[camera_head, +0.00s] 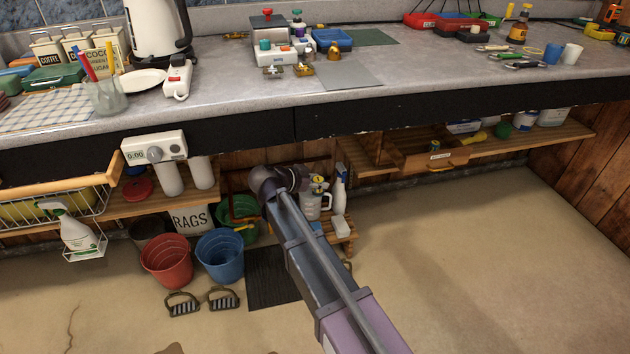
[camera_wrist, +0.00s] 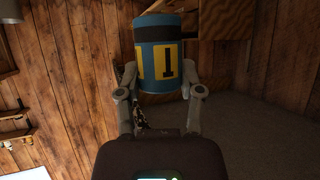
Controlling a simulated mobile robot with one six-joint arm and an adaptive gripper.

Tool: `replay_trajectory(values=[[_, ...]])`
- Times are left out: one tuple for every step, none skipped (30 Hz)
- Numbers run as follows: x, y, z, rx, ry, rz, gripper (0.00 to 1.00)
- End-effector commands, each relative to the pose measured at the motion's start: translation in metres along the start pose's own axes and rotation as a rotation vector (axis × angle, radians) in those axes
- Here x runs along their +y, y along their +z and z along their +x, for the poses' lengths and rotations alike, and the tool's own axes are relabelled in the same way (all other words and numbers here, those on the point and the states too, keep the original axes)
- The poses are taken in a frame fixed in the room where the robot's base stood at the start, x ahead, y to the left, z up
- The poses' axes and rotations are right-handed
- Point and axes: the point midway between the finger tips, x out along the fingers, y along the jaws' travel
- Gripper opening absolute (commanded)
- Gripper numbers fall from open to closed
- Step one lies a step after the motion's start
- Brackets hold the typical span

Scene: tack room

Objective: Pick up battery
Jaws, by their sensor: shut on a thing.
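The battery (camera_wrist: 158,52) is a blue cylinder with a black band and a yellow label marked "1". It stands nearly upright in the wrist view, between the two fingers of my gripper (camera_wrist: 160,76). My gripper is shut on it, with one finger on each side of its lower part. In the head view my arm reaches under the worktop, and I cannot make out the fingers or the battery there.
The floor at right (camera_head: 480,260) is clear.

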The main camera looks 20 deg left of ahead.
Motion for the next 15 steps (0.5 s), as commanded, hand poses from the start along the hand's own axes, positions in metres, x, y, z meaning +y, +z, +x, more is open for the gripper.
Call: replay_trajectory(values=[[-0.0010, 0.0006, -0.0014, 0.000, -0.001, 0.000, 0.00], [-0.0013, 0.0010, -0.0020, 0.000, -0.001, -0.001, 0.00], [-0.0017, 0.0013, -0.0027, 0.000, -0.002, -0.001, 0.00], [-0.0019, 0.0016, -0.0031, 0.000, -0.002, -0.001, 0.00], [-0.0020, 0.0018, -0.0035, 0.000, -0.002, -0.001, 0.00], [-0.0023, 0.0020, -0.0039, 0.000, -0.003, -0.002, 0.00], [-0.0025, 0.0022, -0.0043, 0.000, -0.004, -0.002, 0.00], [-0.0027, 0.0024, -0.0046, 0.000, -0.004, -0.002, 0.00], [-0.0030, 0.0027, -0.0051, 0.000, -0.005, -0.003, 0.00], [-0.0032, 0.0029, -0.0055, 0.000, -0.005, -0.003, 0.00], [-0.0034, 0.0031, -0.0058, 0.000, -0.006, -0.003, 0.00], [-0.0036, 0.0033, -0.0061, 0.000, -0.006, -0.003, 0.00], [-0.0038, 0.0034, -0.0064, 0.000, -0.007, -0.004, 0.00], [-0.0038, 0.0035, -0.0065, 0.000, -0.007, -0.004, 0.00], [-0.0039, 0.0036, -0.0067, 0.000, -0.007, -0.004, 0.00]])
